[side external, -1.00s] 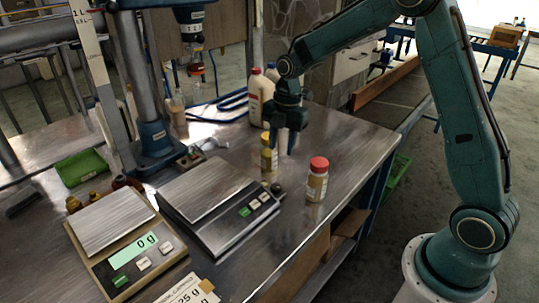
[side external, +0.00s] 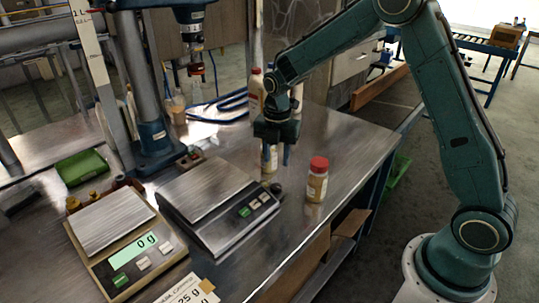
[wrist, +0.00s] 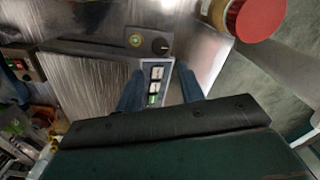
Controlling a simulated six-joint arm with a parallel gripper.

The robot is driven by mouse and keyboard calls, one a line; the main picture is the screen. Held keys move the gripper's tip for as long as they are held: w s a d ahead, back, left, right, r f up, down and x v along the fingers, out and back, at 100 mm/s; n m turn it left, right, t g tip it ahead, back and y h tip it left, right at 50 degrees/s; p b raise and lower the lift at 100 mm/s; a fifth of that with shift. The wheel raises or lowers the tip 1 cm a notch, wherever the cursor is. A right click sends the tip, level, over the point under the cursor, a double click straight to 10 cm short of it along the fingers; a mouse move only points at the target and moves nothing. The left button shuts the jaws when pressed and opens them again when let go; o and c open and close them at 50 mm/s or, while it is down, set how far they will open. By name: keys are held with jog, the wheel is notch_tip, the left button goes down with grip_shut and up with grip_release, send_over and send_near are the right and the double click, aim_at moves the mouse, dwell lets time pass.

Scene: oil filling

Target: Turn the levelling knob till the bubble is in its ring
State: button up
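The grey scale with a dark display (side external: 222,212) stands in the middle of the steel table. Its black levelling knob (side external: 277,188) sits at its right corner; in the wrist view the knob (wrist: 160,46) is beside a small round bubble level (wrist: 135,40) with a yellowish ring. The bubble's place in the ring is too small to tell. My gripper (side external: 278,156) is open and empty, pointing down above and behind the knob in the side view. In the wrist view its two fingers (wrist: 160,90) are apart over the scale's button panel, and the knob shows between and beyond them.
A red-capped jar (side external: 317,181) stands right of the knob. A second jar (side external: 270,160) is partly hidden behind my fingers. A beige scale (side external: 124,240) reading 0 g stands at left.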

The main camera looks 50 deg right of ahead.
aim_at(276, 187)
notch_tip(276, 187, down, 10)
dwell(0.5)
jog(key=c, duration=0.7)
jog(key=shift+m, duration=0.7)
jog(key=o, duration=0.7)
jog(key=shift+r, duration=0.1)
